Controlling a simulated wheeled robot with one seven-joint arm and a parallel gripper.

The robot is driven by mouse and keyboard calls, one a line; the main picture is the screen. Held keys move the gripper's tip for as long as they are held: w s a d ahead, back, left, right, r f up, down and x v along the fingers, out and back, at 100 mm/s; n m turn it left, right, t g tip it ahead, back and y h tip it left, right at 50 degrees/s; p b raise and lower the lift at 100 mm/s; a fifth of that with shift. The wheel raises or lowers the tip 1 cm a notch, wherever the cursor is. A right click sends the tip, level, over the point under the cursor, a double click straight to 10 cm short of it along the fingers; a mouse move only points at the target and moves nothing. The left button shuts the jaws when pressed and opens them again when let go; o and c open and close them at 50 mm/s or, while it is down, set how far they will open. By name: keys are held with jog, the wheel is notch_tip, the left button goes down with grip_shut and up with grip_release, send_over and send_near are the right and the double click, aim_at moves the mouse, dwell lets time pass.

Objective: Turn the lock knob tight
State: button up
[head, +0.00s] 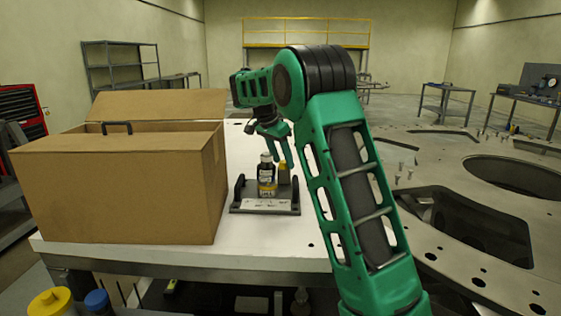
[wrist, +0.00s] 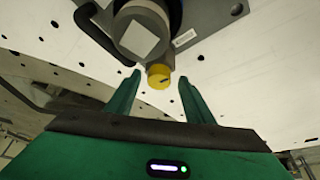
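A yellow knob (wrist: 159,77) with a dark mark on its face, which looks like the lock knob, shows in the wrist view between my fingertips. It sits beside a larger grey cylinder with a pale square on its end (wrist: 143,36). My gripper (wrist: 159,84) is open, one finger on each side of the knob; I see no clear contact. In the head view my gripper (head: 279,154) points down over a grey fixture plate (head: 264,206) with dark handles. A black and yellow bottle-like part (head: 267,176) stands on the plate; a yellowish part (head: 284,173) shows behind it.
A large cardboard box (head: 120,190) stands on the white table (head: 180,255), left of the fixture. A grey metal plate (head: 440,180) with big openings and several upright pins lies to the right. In the wrist view a black curved handle (wrist: 98,35) is close to my left finger.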

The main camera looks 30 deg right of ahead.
jog(key=v, duration=1)
jog(key=shift+a+r, duration=0.2)
jog(key=shift+r, duration=0.15)
jog(key=shift+d, duration=0.1)
